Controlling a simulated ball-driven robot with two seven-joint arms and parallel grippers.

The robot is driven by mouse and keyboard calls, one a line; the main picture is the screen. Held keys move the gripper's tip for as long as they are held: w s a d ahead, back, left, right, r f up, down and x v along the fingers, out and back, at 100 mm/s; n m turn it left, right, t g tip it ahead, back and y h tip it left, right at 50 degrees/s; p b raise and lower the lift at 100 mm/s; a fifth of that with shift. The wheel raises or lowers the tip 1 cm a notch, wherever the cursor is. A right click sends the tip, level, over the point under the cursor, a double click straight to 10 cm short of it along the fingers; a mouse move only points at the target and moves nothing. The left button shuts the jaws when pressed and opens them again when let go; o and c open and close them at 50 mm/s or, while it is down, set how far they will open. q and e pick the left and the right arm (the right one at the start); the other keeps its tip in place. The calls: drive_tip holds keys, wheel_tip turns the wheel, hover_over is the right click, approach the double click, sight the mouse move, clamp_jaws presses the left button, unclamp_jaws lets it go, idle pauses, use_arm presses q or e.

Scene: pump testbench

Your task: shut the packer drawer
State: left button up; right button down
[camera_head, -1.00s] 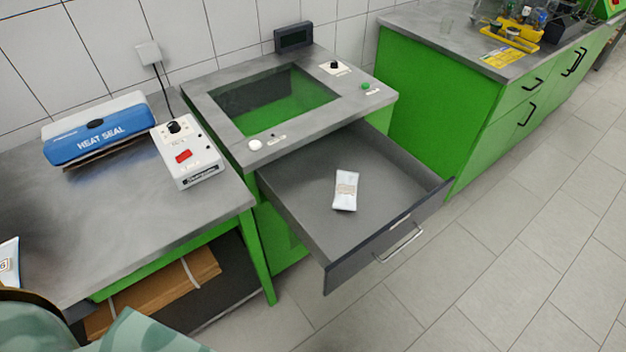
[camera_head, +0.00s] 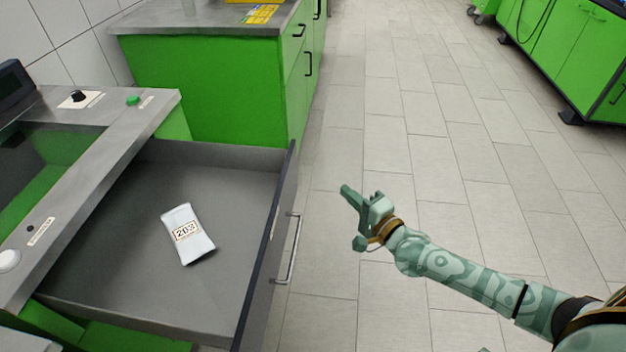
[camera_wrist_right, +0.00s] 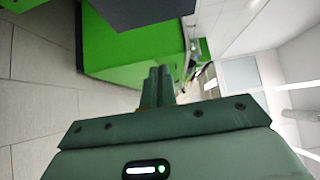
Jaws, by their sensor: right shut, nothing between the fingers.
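The packer drawer (camera_head: 264,252) stands pulled out of the grey-topped packer (camera_head: 118,160) in the head view. Its dark front faces right and carries a metal bar handle (camera_head: 291,250). A white pouch (camera_head: 188,234) labelled 203 lies flat inside it. My right gripper (camera_head: 350,196) is shut and empty, to the right of the handle and apart from it, over the floor. In the wrist view its two fingers (camera_wrist_right: 158,86) lie together with nothing between them. My left gripper is not in view.
A green cabinet (camera_head: 205,88) with a grey worktop stands behind the drawer. More green cabinets (camera_head: 565,45) stand at the far right. The tiled floor (camera_head: 400,100) between is clear. A green button (camera_head: 133,100) and a dark knob sit on the packer top.

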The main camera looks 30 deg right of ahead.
use_arm(q)
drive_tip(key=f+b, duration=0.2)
drive_tip(key=b, duration=0.1)
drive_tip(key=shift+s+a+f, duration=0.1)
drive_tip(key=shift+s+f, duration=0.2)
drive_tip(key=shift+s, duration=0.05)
use_arm(e)
drive_tip(key=w+a, duration=0.5)
drive_tip(key=w, duration=0.7)
drive_tip(key=shift+s+a+r, duration=0.1)
drive_tip(key=shift+a, duration=0.1)
